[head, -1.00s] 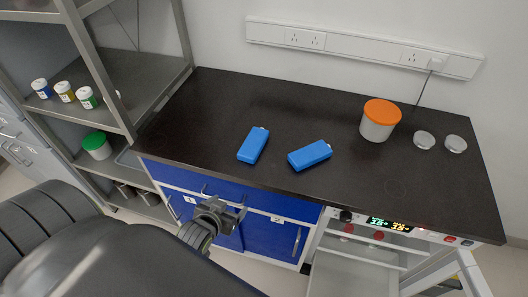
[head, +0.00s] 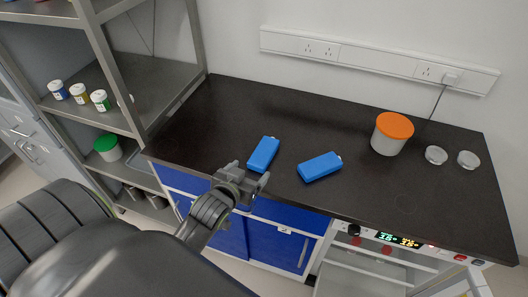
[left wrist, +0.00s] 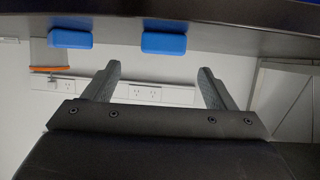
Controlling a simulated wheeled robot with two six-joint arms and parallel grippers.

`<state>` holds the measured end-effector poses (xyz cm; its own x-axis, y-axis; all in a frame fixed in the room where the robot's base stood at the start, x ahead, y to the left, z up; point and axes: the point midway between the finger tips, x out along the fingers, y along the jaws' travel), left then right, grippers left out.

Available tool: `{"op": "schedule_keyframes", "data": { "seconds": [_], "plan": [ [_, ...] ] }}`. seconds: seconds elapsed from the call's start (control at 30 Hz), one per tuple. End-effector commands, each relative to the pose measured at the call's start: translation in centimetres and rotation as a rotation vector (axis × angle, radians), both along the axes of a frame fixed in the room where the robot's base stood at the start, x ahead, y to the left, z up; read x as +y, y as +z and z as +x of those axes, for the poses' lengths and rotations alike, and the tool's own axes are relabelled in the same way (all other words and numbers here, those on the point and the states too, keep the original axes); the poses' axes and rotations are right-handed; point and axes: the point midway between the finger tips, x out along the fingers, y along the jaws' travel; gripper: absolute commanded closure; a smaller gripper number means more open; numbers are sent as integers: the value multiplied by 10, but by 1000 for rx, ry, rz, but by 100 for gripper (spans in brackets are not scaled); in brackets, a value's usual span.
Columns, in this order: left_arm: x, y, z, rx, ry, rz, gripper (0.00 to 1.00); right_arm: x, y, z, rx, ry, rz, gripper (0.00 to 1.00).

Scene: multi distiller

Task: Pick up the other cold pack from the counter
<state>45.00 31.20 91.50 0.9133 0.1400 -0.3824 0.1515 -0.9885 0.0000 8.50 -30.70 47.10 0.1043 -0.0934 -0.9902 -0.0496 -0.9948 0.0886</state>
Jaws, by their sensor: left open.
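Two blue cold packs lie flat on the black counter (head: 230,115). The left cold pack (head: 263,154) lies close beyond my left gripper (head: 258,180) in the head view. The right cold pack (head: 320,167) lies a short way to its right. My left gripper is open and empty at the counter's front edge, apart from both packs. In the left wrist view the picture appears upside down; both packs (left wrist: 164,43) (left wrist: 70,38) show beyond the spread fingers (left wrist: 158,85). My right gripper is not in view.
A white tub with an orange lid (head: 391,133) and two small round silvery things (head: 436,155) stand on the right of the counter. A metal shelf (head: 150,95) with several small jars is at the left. The counter's far left is clear.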

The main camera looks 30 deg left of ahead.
Motion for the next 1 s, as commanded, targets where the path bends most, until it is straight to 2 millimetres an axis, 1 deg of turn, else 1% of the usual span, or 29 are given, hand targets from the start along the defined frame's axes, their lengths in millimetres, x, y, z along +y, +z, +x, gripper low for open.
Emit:
{"op": "schedule_keyframes", "data": {
  "seconds": [0.03,0.1,0.2,0.3,0.47,0.67,0.8,1.0],
  "plan": [
    [1,-3,9,1,0,1,22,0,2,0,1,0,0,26],
    [3,-6,20,0,-1,2,22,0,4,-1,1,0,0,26],
    [5,-12,31,1,0,1,22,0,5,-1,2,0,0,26],
    [6,-16,39,0,0,0,22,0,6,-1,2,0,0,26],
    [7,-17,45,0,0,1,22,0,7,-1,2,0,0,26],
    [13,-19,66,0,0,1,22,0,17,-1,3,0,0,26],
    [16,-26,81,1,-1,2,22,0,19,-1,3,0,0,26],
    [17,-31,91,1,0,1,22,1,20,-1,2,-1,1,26]
  ]
}}
